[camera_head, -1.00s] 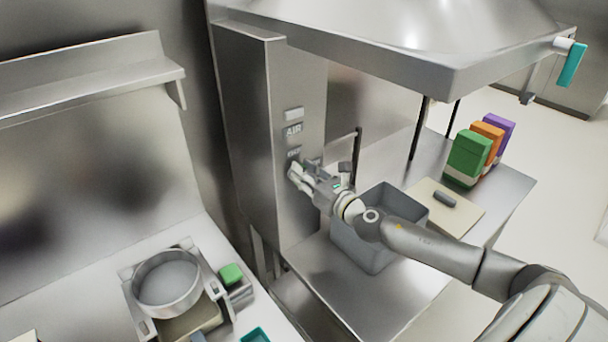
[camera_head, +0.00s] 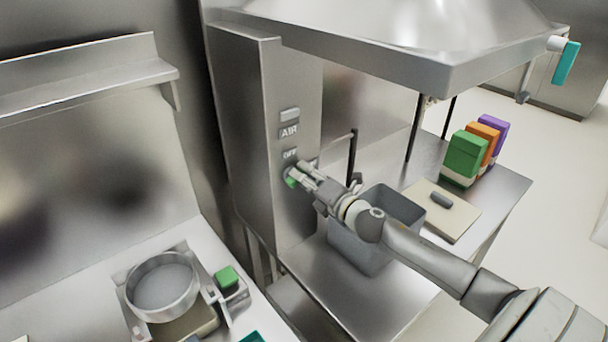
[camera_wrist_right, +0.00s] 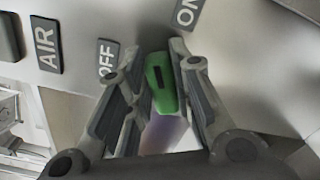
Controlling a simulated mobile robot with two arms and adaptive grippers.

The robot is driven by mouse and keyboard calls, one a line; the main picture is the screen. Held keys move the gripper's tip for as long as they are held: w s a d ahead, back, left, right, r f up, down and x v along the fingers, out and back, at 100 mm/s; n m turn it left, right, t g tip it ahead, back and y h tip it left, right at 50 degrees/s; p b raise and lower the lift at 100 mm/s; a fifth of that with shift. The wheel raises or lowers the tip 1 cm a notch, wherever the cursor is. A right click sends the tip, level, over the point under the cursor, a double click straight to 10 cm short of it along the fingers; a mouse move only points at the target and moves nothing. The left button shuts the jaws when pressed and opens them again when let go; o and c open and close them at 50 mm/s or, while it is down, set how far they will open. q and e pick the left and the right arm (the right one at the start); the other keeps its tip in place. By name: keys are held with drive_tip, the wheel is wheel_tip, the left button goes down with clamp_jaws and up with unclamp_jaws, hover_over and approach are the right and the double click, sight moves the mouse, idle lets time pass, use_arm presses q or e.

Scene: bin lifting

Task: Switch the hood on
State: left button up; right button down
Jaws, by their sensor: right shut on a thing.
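The hood (camera_head: 390,58) is a large steel canopy at the top of the head view. On the steel column below it are an AIR label (camera_head: 289,131), an OFF label (camera_head: 290,154) and a green knob (camera_head: 291,182). The right wrist view shows the knob (camera_wrist_right: 160,78) with a dark mark, between the OFF label (camera_wrist_right: 107,62) and the ON label (camera_wrist_right: 187,12). My right gripper (camera_head: 298,174) is shut on the knob, a finger on each side; its fingers (camera_wrist_right: 155,62) partly hide it. My left gripper is not in view.
A grey bin (camera_head: 340,240) stands on the steel table under my right forearm. Green (camera_head: 465,155), orange and purple boxes stand at the back right near a board (camera_head: 455,222). A round pan (camera_head: 163,287) is on the left counter.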

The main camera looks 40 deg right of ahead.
drive_tip(key=m, duration=0.2)
drive_tip(key=m+p, duration=0.1)
drive_tip(key=m, duration=0.2)
drive_tip(key=shift+d+f+m, duration=0.2)
drive_tip(key=shift+f+m, duration=0.1)
drive_tip(key=shift+f, duration=0.1)
idle(0.4)
drive_tip(key=c, duration=1.3)
unclamp_jaws()
drive_tip(key=shift+f, duration=0.1)
drive_tip(key=s, duration=0.8)
drive_tip(key=s+d, duration=0.1)
drive_tip(key=s, duration=0.3)
